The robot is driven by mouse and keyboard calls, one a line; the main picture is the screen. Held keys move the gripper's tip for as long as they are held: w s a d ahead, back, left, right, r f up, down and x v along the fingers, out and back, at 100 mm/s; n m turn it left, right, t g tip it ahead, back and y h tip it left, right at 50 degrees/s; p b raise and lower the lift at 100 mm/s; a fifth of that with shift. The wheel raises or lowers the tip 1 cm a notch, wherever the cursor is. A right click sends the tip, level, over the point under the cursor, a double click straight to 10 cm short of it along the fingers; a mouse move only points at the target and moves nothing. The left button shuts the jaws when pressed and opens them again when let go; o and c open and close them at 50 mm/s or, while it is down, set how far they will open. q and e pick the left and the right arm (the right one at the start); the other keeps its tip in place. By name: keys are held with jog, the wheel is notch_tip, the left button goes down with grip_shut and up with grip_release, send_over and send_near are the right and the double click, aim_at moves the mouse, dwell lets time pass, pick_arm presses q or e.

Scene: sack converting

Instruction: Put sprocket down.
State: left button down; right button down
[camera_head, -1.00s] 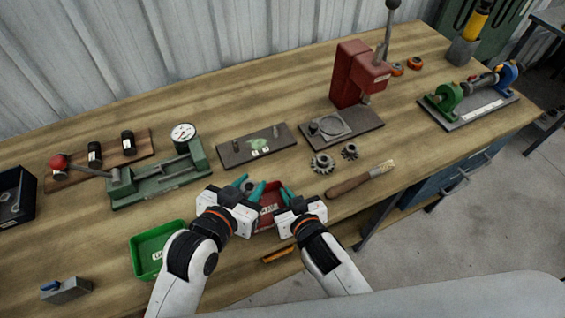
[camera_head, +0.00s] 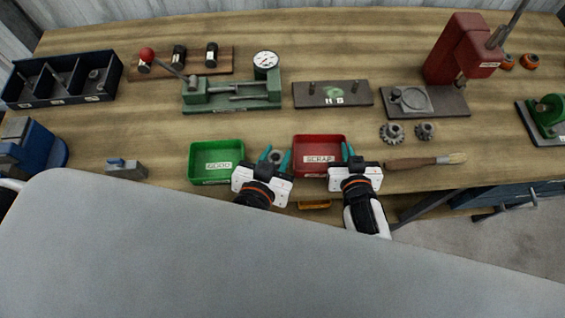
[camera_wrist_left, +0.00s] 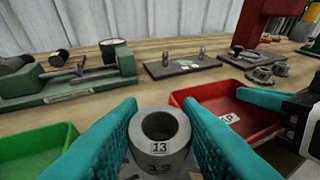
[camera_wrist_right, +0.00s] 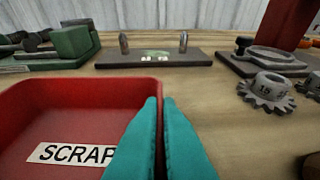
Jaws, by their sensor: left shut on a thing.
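My left gripper (camera_head: 275,156) is shut on a grey sprocket (camera_wrist_left: 160,138), whose round hub with a bore and the number 13 shows between the teal fingers. Its lower part is mostly hidden. In the head view it is between the green GOOD tray (camera_head: 196,165) and the red SCRAP tray (camera_head: 298,150), close to the red tray's left side; its height above the bench is unclear. My right gripper (camera_head: 347,153) is shut and empty at the red tray's right side; its fingers (camera_wrist_right: 162,135) are together. Two other toothed sprockets, a larger (camera_head: 391,133) and a smaller (camera_head: 425,131), lie to the right.
A brush (camera_head: 425,161) lies right of my right gripper. Behind the trays are a green dial-gauge fixture (camera_head: 230,105), a plate with two pins (camera_head: 305,96) and a red press (camera_head: 460,50). Bare bench lies between the trays and these fixtures.

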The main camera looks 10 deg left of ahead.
pick_arm(q)
jog(key=shift+f, duration=3.05)
jog(key=shift+f, duration=0.1)
jog(key=c, duration=1.3)
grip_release()
jog(key=v, duration=1.2)
